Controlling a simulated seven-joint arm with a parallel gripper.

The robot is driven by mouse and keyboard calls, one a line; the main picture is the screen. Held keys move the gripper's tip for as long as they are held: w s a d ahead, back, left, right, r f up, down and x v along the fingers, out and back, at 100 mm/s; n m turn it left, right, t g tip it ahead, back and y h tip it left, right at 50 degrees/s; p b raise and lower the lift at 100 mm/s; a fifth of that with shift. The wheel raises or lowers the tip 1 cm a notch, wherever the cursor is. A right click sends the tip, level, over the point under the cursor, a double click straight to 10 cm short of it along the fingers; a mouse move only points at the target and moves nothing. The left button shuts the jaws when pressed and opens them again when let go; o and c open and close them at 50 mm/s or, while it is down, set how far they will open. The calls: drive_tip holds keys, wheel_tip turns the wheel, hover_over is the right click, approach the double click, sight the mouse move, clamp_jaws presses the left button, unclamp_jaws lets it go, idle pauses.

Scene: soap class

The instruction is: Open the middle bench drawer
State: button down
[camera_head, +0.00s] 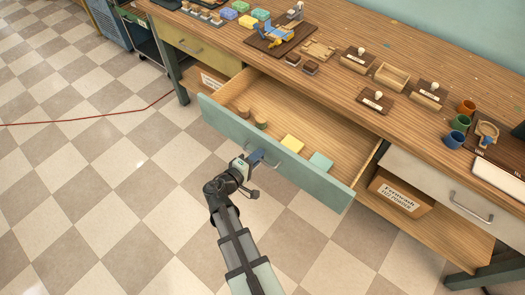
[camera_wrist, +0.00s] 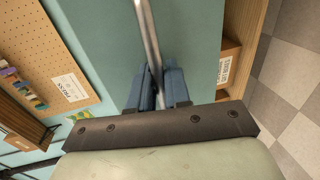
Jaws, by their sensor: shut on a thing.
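The middle bench drawer (camera_head: 335,190) has a pale teal front and is pulled well out from the bench. Its inside shows two brown round items (camera_head: 252,118), a yellow block (camera_head: 292,143) and a teal block (camera_head: 321,161). My gripper (camera_head: 258,158) is at the middle of the drawer front, shut on its metal handle. In the wrist view the handle bar (camera_wrist: 149,40) runs between the blue fingers of my gripper (camera_wrist: 155,88). The gripped part of the handle is mostly hidden by the fingers.
The wooden benchtop (camera_head: 330,95) holds stamps, trays, soaps and several cups. A yellow-green drawer (camera_head: 197,45) at left and a white drawer (camera_head: 440,188) at right look shut. A cardboard box (camera_head: 400,193) stands on the lower shelf.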

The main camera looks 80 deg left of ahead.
drive_tip(key=shift+s+d, duration=0.1)
idle(0.3)
drive_tip(key=c, duration=1.3)
unclamp_jaws()
drive_tip(key=shift+c, duration=0.2)
drive_tip(key=v, duration=1.3)
drive_tip(key=shift+s+d, duration=0.25)
drive_tip(key=shift+n, duration=0.3)
